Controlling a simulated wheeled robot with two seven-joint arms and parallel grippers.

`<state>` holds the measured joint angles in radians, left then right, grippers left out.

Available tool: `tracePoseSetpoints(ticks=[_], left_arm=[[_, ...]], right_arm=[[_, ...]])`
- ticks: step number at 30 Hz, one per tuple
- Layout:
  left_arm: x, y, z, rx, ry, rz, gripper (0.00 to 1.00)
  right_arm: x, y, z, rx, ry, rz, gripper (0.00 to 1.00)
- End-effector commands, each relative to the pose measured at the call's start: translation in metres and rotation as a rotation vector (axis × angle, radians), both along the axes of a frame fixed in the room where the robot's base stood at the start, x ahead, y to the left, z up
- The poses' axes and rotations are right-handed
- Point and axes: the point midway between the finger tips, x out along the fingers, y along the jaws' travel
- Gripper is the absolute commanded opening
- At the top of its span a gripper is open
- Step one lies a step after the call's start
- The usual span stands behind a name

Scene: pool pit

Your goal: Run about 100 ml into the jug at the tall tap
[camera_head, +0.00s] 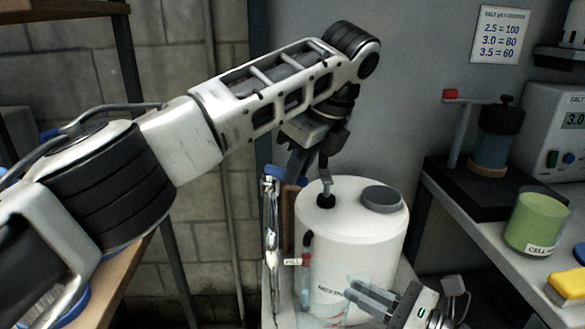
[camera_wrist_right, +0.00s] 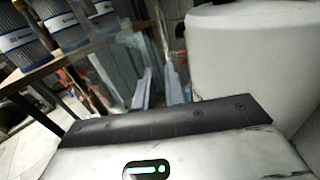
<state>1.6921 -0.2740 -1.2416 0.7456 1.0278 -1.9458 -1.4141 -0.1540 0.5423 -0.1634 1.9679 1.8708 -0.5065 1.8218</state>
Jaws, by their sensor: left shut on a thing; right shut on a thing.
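A slim chrome upright with a blue mark, apparently the tall tap (camera_head: 269,235), stands left of the white drum (camera_head: 350,240). My left gripper (camera_head: 303,172) reaches down beside its top, shut on what seems to be its handle; the fingertips are small and dark, and the contact is unclear. A clear jug (camera_head: 326,306) is low in front of the drum. My right gripper (camera_head: 368,298) is shut on the jug from the right. In the right wrist view the see-through jug (camera_wrist_right: 125,75) shows past the fingers. I cannot tell whether it holds liquid.
A red-and-white fitting (camera_head: 294,262) is at the drum's left side. The right-hand bench (camera_head: 470,230) carries a green cup (camera_head: 538,220), a yellow sponge (camera_head: 568,285) and a meter (camera_head: 560,125). Blue-and-grey canisters (camera_wrist_right: 70,30) stand on a shelf in the wrist view.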

Motion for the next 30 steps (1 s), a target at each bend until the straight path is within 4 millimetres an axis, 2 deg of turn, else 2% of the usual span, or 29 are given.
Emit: tracePoseSetpoints(ticks=[9,26,27,28,30], left_arm=[[0.0072,-0.0051,0.0041,-0.004,-0.011,0.113,0.00],[0.0080,-0.0049,0.0036,0.002,-0.013,0.135,0.00],[0.0079,-0.0050,0.0036,0.001,-0.012,0.135,0.25],[0.0078,-0.0050,0.0033,0.001,-0.011,0.135,0.34],[0.0076,-0.0051,0.0027,0.001,-0.009,0.135,0.36]], right_arm=[[0.0001,0.0001,0.0009,0.001,-0.001,0.000,0.00],[0.0001,0.0001,0.0009,0.001,-0.001,0.000,0.00],[0.0001,0.0001,0.0009,0.001,-0.001,0.000,0.00],[0.0001,0.0001,0.0009,0.001,-0.001,0.000,0.00],[0.0001,0.0001,0.0008,0.001,-0.001,0.000,0.00]])
